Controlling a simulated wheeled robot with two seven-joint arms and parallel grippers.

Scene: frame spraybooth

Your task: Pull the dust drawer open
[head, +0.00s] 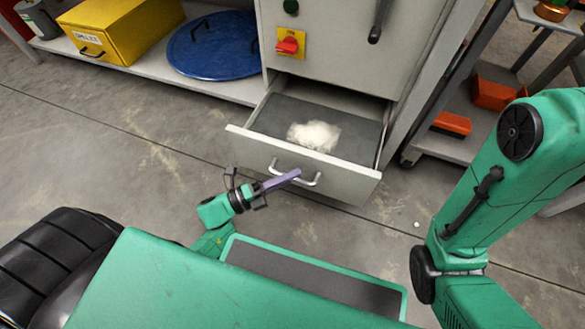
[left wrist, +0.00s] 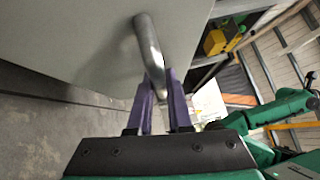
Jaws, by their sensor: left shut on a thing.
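The dust drawer (head: 345,178) stands pulled out from the lower part of the grey cabinet, with a pale heap of dust (head: 314,136) on its dark floor. Its curved metal handle (head: 308,181) is on the drawer front. My left gripper (head: 296,174) is at the handle, with its purple fingers shut on it. In the left wrist view the handle (left wrist: 148,45) runs down between the two fingertips (left wrist: 161,82). My right gripper is not in view; only my right arm shows at the right of the head view.
A yellow box (head: 115,28) and a blue round lid (head: 213,44) lie on a low shelf at the left. The cabinet front (head: 345,50) carries a red switch (head: 290,44). Orange bins (head: 452,124) stand on a rack at the right. The concrete floor left of the drawer is clear.

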